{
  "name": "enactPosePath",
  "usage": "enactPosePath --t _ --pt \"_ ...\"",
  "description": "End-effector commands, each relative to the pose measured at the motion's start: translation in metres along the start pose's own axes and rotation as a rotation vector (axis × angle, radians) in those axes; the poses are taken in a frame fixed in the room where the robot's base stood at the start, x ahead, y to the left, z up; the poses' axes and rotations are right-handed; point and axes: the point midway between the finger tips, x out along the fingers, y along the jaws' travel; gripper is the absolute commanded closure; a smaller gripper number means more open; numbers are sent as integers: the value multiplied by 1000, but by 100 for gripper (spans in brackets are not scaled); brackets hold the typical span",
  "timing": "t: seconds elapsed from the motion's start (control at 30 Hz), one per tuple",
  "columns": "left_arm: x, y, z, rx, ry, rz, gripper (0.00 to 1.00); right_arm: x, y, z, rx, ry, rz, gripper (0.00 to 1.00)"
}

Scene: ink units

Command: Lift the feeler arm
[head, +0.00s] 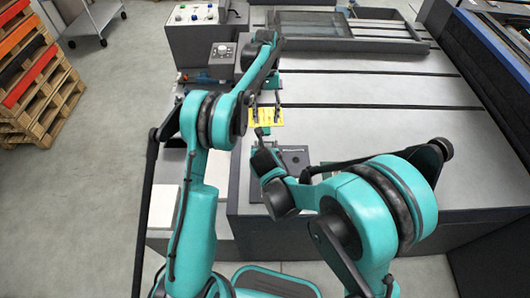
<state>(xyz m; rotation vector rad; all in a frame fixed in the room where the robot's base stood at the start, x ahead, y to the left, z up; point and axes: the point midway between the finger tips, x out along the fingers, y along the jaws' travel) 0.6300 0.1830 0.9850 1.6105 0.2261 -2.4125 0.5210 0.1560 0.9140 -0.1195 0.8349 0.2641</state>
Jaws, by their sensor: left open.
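My left gripper (266,108) hangs from my left arm in the upper middle of the head view. It is open, its two dark fingers apart over a small yellow plate (265,117) at the bed's left edge. Contact between the fingers and the plate cannot be told. A small dark and green piece (262,133) stands just in front of the plate. I cannot tell which part is the feeler arm; my arms cover much of this area. My right arm reaches in from the lower right, its wrist in front of a dark square plate (294,160). Its fingers do not show.
The wide grey machine bed (380,120) with dark slots is mostly clear on the right. A framed panel (308,24) lies at the back. A control box (196,18) stands behind. Wooden pallets (35,85) are stacked at the far left, with open floor beside them.

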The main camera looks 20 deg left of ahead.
Motion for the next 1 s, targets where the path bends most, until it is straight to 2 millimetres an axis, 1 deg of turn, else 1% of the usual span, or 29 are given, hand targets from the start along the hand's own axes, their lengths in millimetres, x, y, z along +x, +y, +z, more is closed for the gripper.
enactPosePath --t 0.03,0.1,0.2,0.3,0.43,0.57,0.67,0.77,0.9,1.0 --pt "-12 0 0 0 1 0 52 0 0 1 0 -1 0 100" --pt "-26 0 0 0 1 0 52 0 0 0 0 -1 0 100" --pt "-43 0 0 0 2 0 52 0 0 0 0 -1 0 100" --pt "-55 0 0 0 2 0 52 0 0 0 0 0 0 100" --pt "-63 0 1 0 5 0 52 0 0 0 0 0 0 100" --pt "-72 -2 8 7 31 3 52 0 0 0 0 0 0 100" --pt "-82 -4 19 18 78 8 52 0 0 0 0 0 0 100" --pt "-93 -7 36 37 144 13 52 0 0 0 0 0 0 100" --pt "-104 -14 63 65 246 18 52 0 0 0 0 0 0 100" --pt "-109 -19 84 85 318 21 52 0 0 0 0 0 0 100"
